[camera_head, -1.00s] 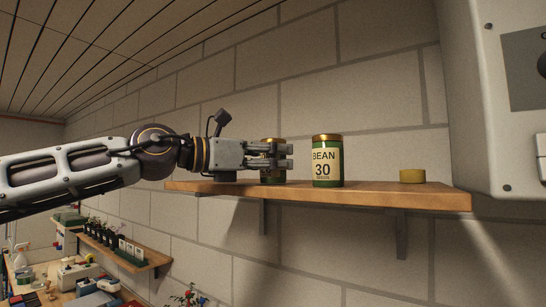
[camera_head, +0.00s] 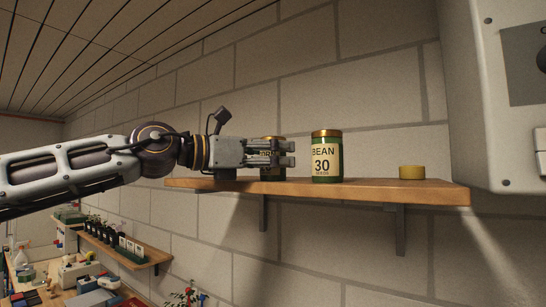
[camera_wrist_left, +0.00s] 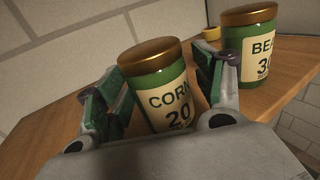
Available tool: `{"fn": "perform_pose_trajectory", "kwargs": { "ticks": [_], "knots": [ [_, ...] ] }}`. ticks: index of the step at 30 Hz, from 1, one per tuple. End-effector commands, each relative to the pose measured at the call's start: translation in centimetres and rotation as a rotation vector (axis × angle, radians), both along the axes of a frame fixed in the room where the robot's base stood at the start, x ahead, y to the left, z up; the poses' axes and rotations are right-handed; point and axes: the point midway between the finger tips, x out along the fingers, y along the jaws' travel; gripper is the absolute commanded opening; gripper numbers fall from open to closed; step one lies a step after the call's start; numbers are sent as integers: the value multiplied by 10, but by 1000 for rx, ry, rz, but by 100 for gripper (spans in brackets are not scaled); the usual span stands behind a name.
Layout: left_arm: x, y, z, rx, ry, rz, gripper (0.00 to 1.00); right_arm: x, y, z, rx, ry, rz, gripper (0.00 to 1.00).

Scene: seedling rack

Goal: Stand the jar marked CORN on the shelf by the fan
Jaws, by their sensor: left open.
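The CORN jar, green with a gold lid and cream label, stands on the wooden shelf (camera_head: 390,191). In the left wrist view the CORN jar (camera_wrist_left: 156,78) is upright between the fingers of my left gripper (camera_wrist_left: 160,95), which is open with a finger on each side. In the head view the same jar (camera_head: 272,176) is mostly hidden behind my left gripper (camera_head: 282,153). My right gripper is not in view.
A green BEAN 30 jar (camera_head: 326,157) stands just right of my left gripper, close to its fingertips. A small yellow round tin (camera_head: 412,172) sits further right on the shelf. A grey wall box (camera_head: 500,100) bounds the right. Lower left is a plant shelf (camera_head: 150,258).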

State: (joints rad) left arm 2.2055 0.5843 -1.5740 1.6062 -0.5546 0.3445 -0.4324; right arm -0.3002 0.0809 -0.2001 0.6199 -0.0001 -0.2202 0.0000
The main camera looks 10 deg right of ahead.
Motion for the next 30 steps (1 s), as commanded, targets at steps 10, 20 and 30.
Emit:
{"fn": "perform_pose_trajectory", "kwargs": {
  "ticks": [10, 20, 30],
  "knots": [
    [-2, 8, 3, -2, -1, 1, 68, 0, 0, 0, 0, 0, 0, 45],
    [-13, 42, 1, -2, -1, 1, 68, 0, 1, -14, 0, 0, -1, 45],
    [-25, 82, 1, -2, -1, 2, 68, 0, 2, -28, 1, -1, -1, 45]
  ]
}}
